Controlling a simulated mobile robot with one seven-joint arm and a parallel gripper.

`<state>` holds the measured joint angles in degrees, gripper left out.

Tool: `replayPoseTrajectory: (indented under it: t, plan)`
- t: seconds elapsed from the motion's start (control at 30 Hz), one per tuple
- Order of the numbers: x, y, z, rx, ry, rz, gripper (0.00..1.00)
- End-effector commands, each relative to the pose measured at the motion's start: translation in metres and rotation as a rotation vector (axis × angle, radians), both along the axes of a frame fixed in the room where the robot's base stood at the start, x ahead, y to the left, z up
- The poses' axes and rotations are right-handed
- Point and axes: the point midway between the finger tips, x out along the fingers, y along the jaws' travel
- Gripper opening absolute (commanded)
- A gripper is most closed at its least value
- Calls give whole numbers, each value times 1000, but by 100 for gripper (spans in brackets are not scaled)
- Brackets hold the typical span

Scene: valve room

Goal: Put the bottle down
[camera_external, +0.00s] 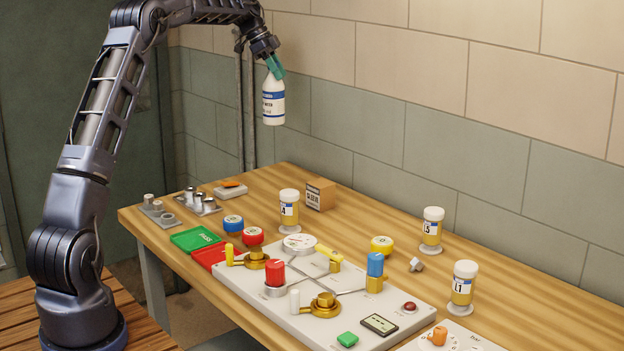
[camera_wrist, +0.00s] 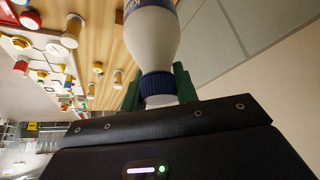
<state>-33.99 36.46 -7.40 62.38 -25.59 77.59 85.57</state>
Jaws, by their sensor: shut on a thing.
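A white bottle (camera_external: 273,101) with a blue-and-white label hangs upright in the air above the far left part of the wooden table (camera_external: 290,177). My gripper (camera_external: 275,69) is shut on it near its top, with green fingers. In the wrist view the bottle (camera_wrist: 152,40) shows its white shoulder and dark blue ribbed cap, and the green fingers of my gripper (camera_wrist: 158,88) stand on either side of the cap. The bottle is well clear of the table. Its cap is mostly hidden in the external view.
A sample jar (camera_external: 289,211), a cardboard box (camera_external: 320,194) and a grey block with an orange top (camera_external: 230,189) stand below. A valve panel (camera_external: 325,300) fills the front middle. More jars (camera_external: 432,231) stand to the right. The wall is close behind the table.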

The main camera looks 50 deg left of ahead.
Motion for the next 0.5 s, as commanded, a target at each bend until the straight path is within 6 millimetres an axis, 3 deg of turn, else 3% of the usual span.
replayPoseTrajectory:
  t: [0.17, 0.5]
  plan:
    - [-1, 3, -18, -1, 1, 0, 0]
    - [-1, 3, -88, -1, 2, 0, 0]
